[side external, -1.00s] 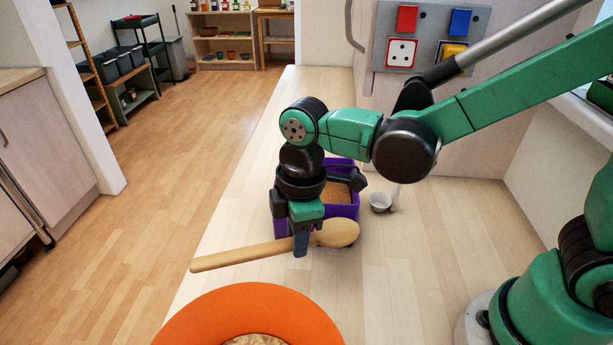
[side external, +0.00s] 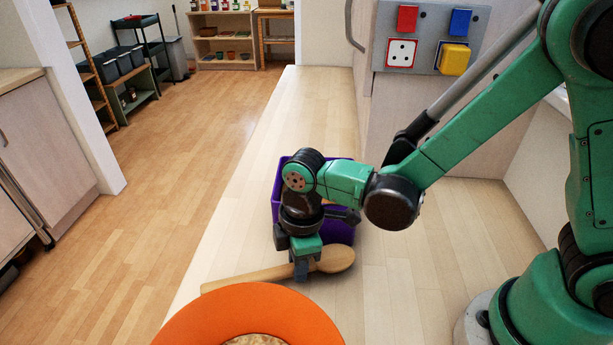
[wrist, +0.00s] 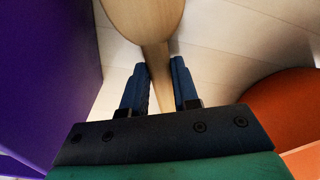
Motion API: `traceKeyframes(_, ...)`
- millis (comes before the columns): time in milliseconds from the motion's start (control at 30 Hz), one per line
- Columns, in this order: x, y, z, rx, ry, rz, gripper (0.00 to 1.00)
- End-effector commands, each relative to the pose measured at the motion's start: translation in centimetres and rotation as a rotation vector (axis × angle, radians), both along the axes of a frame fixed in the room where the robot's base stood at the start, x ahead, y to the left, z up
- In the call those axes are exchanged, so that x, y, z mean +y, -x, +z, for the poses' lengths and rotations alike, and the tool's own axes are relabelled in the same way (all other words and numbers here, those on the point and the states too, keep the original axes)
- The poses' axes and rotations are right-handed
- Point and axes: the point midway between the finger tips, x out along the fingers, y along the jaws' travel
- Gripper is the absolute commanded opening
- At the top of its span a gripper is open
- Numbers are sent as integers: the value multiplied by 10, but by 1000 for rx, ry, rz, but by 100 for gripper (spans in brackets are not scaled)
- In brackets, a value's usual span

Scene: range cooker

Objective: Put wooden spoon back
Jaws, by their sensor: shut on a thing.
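The wooden spoon (side external: 334,260) lies across my gripper in the side view, its bowl to the right and its handle running left behind the orange rim. My gripper (side external: 300,272) points down and is shut on the handle near the bowl. The spoon is low, near the worktop; I cannot tell whether it touches. In the wrist view, the handle (wrist: 157,62) passes between the two blue fingers (wrist: 161,92), with the bowl (wrist: 143,15) at the top edge. A purple container (side external: 345,228) stands behind my gripper, partly hidden by my arm.
An orange round dish (side external: 215,318) stands at the front, close to the spoon handle. The worktop (side external: 400,290) is clear to the right of the spoon. A panel with a red switch (side external: 407,18), a blue switch and a yellow-covered socket is at the back.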

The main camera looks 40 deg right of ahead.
Motion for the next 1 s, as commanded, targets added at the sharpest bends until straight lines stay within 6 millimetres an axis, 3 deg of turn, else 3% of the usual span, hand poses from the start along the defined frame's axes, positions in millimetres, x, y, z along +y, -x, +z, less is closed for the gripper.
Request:
traceKeyframes(867,0,0,-16,0,0,0,0)
traceKeyframes(900,0,0,-17,-1,-1,0,31)
traceKeyframes(1000,0,0,-17,-1,-1,0,59)
